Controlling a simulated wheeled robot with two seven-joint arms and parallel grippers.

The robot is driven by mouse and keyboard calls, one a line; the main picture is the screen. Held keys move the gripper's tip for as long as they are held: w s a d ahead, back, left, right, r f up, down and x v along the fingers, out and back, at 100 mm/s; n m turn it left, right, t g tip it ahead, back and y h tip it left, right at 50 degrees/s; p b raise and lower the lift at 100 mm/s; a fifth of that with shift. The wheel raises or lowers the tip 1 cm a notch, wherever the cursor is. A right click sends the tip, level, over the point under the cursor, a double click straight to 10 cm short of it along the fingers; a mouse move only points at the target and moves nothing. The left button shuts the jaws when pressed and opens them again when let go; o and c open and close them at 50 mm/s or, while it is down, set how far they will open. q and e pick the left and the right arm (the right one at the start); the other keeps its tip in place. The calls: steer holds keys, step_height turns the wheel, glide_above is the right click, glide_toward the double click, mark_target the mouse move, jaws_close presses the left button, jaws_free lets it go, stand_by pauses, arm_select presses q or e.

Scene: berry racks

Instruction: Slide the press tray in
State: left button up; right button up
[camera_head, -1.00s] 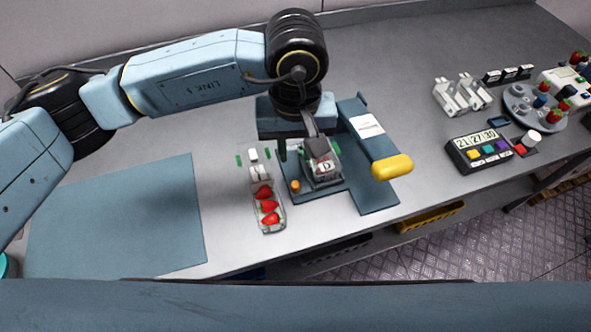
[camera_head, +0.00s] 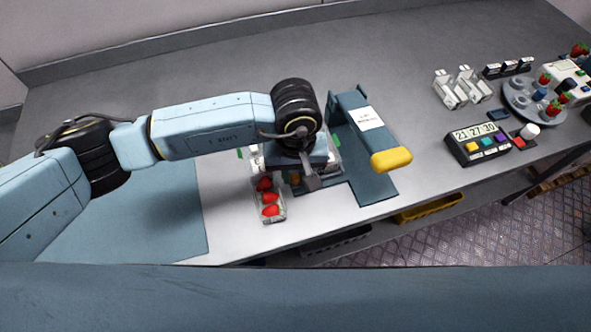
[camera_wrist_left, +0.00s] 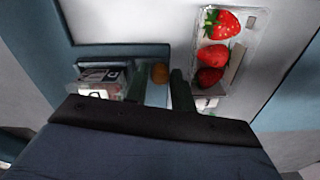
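The press tray is a dark blue flat plate (camera_head: 331,190) with a small orange knob (camera_head: 294,180); it also shows in the left wrist view (camera_wrist_left: 120,50) with its knob (camera_wrist_left: 159,73). A clear box marked D (camera_wrist_left: 100,86) sits on the plate. The press (camera_head: 347,108), blue with a yellow handle (camera_head: 391,159), stands right of the plate. My left gripper (camera_wrist_left: 160,88) is over the plate, its two fingers apart on either side of the knob with a gap between. My right gripper is not in view.
A clear punnet with strawberries (camera_head: 282,213) lies just left of the plate, near the counter's front edge. A blue mat (camera_head: 150,225) covers the left. A timer box (camera_head: 478,143), white holders (camera_head: 461,88) and a round rack (camera_head: 533,103) stand to the right.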

arm_select(q)
jaws_close()
steer(key=d+b, duration=0.1)
steer(key=w+d+b, duration=0.1)
steer(key=d+b, duration=0.1)
steer(key=shift+w+d+f, duration=0.15)
steer(key=shift+d, duration=0.1)
steer(key=shift+w+d+b, duration=0.1)
steer(key=shift+d+b, duration=0.35)
steer(key=shift+b, duration=0.05)
steer(key=shift+r, duration=0.2)
steer(key=shift+o, duration=0.6)
jaws_free()
step_height(320, 180, up, 13)
steer(key=shift+r, duration=0.2)
